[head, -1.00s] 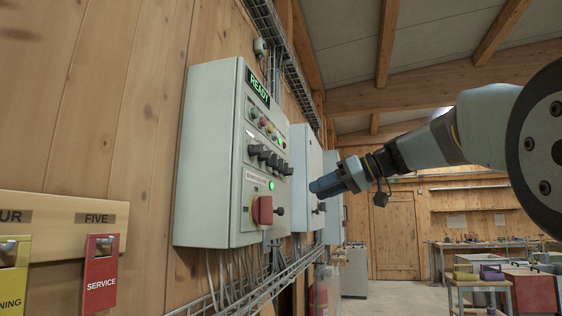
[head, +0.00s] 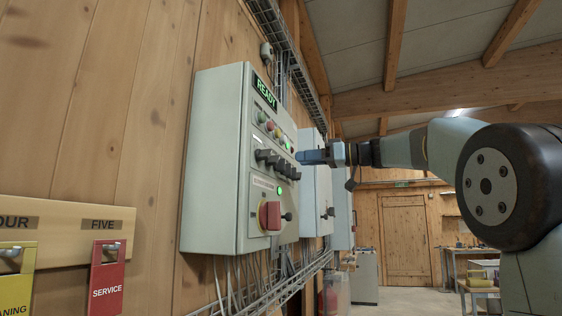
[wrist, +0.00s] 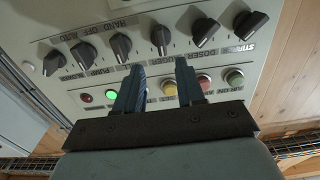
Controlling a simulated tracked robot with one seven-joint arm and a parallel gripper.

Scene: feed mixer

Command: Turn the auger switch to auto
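The grey control panel (head: 215,160) is on the wooden wall at left, with a row of black selector knobs. In the wrist view the panel appears upside down. The knob that seems to be the auger switch (wrist: 161,38) is black, beside a partly covered label ending in "GER". Its setting is hard to read. "HAND OFF AUTO" lettering is at the upper left. My gripper (wrist: 160,64) is open, with two blue fingers apart and nothing between them. Its tips are short of the knob, on either side of its line. In the head view my gripper (head: 305,157) is beside the knob row.
Neighbouring knobs (wrist: 206,28) (wrist: 121,47) are close on both sides. Coloured buttons and a lit green lamp (wrist: 111,96) are near the fingers. A red rotary switch (head: 271,215) is below the knobs. A second grey cabinet (head: 318,200) stands behind.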

